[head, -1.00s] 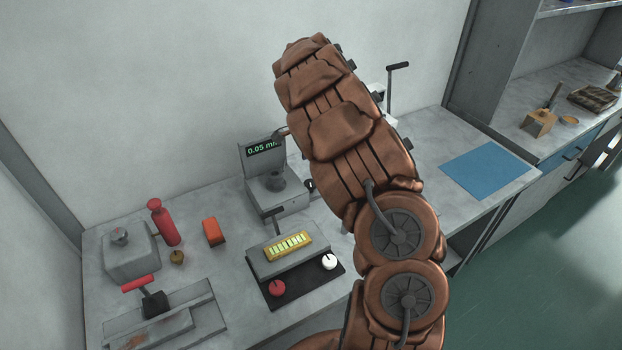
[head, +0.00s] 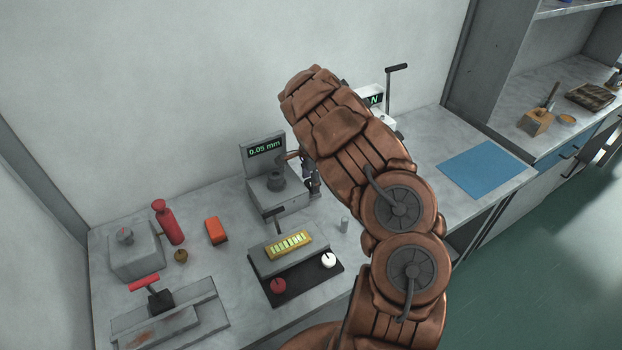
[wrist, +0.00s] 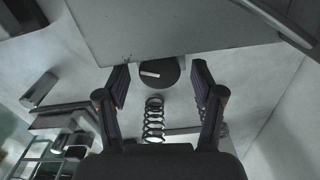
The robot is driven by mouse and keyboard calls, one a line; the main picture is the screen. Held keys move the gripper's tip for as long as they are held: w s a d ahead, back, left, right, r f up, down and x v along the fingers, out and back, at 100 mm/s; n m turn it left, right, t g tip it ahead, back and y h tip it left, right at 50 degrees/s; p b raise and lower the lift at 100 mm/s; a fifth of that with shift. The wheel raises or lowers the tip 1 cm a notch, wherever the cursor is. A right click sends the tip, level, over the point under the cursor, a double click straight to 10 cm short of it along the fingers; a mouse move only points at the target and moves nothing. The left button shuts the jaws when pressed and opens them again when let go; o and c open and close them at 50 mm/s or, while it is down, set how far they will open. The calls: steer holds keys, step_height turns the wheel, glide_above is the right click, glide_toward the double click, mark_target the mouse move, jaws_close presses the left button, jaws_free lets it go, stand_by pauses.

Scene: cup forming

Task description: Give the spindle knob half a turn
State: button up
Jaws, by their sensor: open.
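The gauge stand (head: 280,197) is a grey block with a lit "0.05 mm" display, at the back of the bench in the head view. In the wrist view a dark round knob with a white mark (wrist: 158,72) shows under the edge of a grey panel. It sits ahead of and between the fingers of my gripper (wrist: 160,78), which are spread with a gap on each side. In the head view my gripper (head: 312,180) is at the right side of the gauge stand and hides the knob there.
A small grey cylinder (head: 344,225) stands right of the black-based block with yellow cells (head: 289,245). A blue mat (head: 487,170) lies on the right. A coil spring (wrist: 153,120) shows below the knob in the wrist view; I cannot tell what it belongs to.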

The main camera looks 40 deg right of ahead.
steer(key=shift+c, duration=0.4)
steer(key=c, duration=1.1)
steer(key=shift+o, duration=0.2)
steer(key=shift+f+n+b, duration=0.25)
steer(key=shift+n+b, duration=0.05)
steer(key=shift+b, duration=0.65)
steer(key=shift+a+f+n+b, duration=0.1)
steer(key=shift+n+b, duration=0.4)
steer(key=shift+b, duration=0.45)
steer(key=n+b, duration=0.2)
steer(key=b, duration=0.1)
steer(key=shift+n, duration=0.4)
steer(key=shift+r+n+b, duration=0.3)
steer(key=shift+n+b, duration=0.4)
steer(key=shift+b, duration=0.15)
